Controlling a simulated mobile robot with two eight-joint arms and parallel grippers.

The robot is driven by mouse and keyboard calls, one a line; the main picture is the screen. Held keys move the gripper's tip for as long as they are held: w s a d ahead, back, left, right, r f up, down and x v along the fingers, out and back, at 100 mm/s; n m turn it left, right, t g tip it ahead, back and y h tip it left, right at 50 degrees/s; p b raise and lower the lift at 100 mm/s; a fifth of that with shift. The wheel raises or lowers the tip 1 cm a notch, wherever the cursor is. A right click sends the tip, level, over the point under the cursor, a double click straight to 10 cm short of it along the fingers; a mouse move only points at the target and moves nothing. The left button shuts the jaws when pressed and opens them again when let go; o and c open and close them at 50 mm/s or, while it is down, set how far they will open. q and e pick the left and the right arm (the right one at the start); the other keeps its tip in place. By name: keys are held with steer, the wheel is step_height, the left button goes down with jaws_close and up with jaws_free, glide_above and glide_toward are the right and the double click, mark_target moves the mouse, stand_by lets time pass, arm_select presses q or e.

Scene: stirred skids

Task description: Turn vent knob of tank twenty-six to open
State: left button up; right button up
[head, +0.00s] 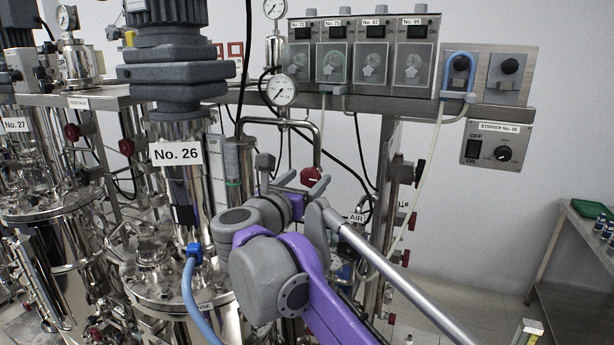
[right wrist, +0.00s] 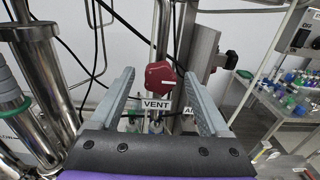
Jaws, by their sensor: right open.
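The tank marked No. 26 (head: 177,154) stands left of centre in the head view. The red vent knob (right wrist: 160,75) has a white line, roughly level, and sits just above a VENT label (right wrist: 157,104) in the right wrist view. It also shows in the head view (head: 311,176). My right gripper (head: 293,178) is open and empty. In the right wrist view its two fingers (right wrist: 157,85) stand on either side of the knob in the picture. I cannot tell how deep the knob lies between them. My left gripper is not in view.
Pumps with dials (head: 365,62) sit on the rail above. Black cables hang nearby. A bench with bottles (head: 590,225) stands far right.

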steer(key=shift+w+d, duration=0.2)
steer(key=shift+w, duration=0.2)
steer(key=shift+c, duration=0.3)
jaws_close()
